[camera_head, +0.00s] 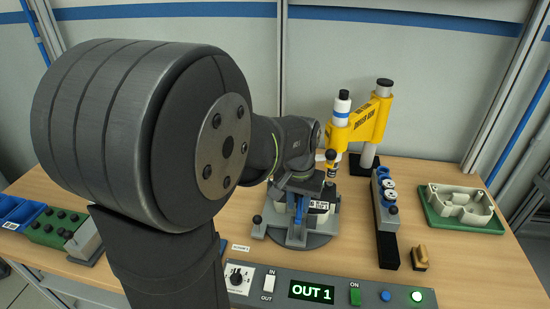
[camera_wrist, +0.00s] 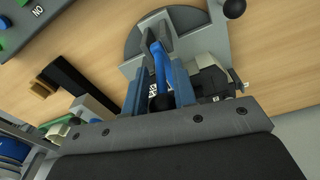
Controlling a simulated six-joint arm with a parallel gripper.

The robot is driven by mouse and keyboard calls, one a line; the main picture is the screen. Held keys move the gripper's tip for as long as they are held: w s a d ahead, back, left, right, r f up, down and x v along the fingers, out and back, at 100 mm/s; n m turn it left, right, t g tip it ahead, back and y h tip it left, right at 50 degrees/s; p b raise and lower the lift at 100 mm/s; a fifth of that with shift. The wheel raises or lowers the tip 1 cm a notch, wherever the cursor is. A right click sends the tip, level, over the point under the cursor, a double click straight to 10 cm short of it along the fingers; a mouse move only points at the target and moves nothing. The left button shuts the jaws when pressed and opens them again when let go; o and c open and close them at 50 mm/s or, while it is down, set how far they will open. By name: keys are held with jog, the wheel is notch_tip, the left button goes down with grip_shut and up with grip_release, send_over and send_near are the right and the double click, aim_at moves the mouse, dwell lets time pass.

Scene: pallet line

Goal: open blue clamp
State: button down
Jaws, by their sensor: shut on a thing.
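The blue clamp (camera_wrist: 161,66) has a blue lever on a grey fixture plate with a round dark base (camera_head: 296,238). In the wrist view its lever lies between my fingers, with a dark knob near the palm. My gripper (camera_wrist: 156,42) is shut on the blue lever. In the head view the blue lever (camera_head: 299,209) shows just below my wrist, and my arm hides part of the fixture. A black and white part (camera_wrist: 209,82) sits on the fixture beside the lever.
A yellow press (camera_head: 370,122) stands behind the fixture. To the right are a black rail with blue and chrome parts (camera_head: 386,215) and a green tray (camera_head: 433,217) holding a beige housing (camera_head: 460,205). A control panel (camera_head: 335,291) reading OUT 1 runs along the front.

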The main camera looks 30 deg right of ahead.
jog(key=shift+g+y, duration=0.5)
jog(key=shift+g, duration=0.1)
jog(key=r, duration=0.5)
jog(key=shift+w+r, duration=0.15)
jog(key=shift+w, duration=0.2)
jog(key=w+d+r+n, duration=0.45)
jog(key=w+r, duration=0.25)
jog(key=r, duration=0.3)
jog(key=s+a+f, duration=0.1)
jog(key=s+f, duration=0.3)
jog(key=f, duration=0.6)
jog(key=shift+a, duration=0.4)
jog(key=shift+s, duration=0.15)
jog(key=shift+s+a+r+t+h, duration=0.1)
jog(key=shift+s+a+t+h, duration=0.2)
jog(key=shift+a+h, duration=0.1)
